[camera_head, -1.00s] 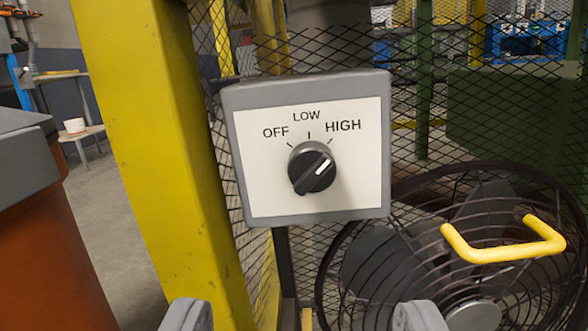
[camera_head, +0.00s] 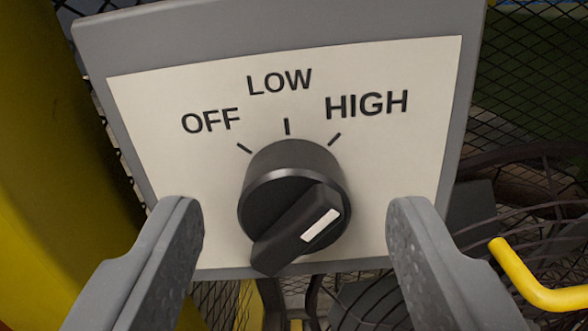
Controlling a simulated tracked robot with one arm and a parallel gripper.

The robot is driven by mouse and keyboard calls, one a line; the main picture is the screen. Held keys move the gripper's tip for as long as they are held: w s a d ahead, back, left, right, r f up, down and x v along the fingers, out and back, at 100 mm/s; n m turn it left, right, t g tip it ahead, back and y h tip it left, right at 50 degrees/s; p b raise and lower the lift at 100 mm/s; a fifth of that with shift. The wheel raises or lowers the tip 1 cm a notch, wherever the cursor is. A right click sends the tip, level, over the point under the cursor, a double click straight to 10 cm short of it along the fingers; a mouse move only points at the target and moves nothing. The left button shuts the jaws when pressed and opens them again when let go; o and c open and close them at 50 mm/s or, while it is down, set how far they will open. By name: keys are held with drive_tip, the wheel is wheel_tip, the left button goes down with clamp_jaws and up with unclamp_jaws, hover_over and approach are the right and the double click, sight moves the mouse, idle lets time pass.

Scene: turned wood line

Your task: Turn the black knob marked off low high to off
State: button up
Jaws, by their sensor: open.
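The black knob (camera_head: 283,200) sits on a white plate (camera_head: 160,150) on a grey box (camera_head: 150,38). The plate is marked OFF at left, LOW in the middle and HIGH at right, each with a tick. The knob's white mark (camera_head: 321,225) is at the upper right end of its grip bar, on the HIGH side. My gripper (camera_head: 294,225) is open, one finger on each side of the knob. Both fingers show a gap to the knob. How far the fingertips are from the plate is hard to tell.
A yellow post (camera_head: 50,150) stands close at the left. At the right are black mesh (camera_head: 530,60), the wire guard of a fan and a yellow handle (camera_head: 525,280). The space between the fingers and the knob is clear.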

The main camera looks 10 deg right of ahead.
drive_tip(key=shift+w+d, duration=0.2)
drive_tip(key=shift+w, duration=0.25)
drive_tip(key=c, duration=1)
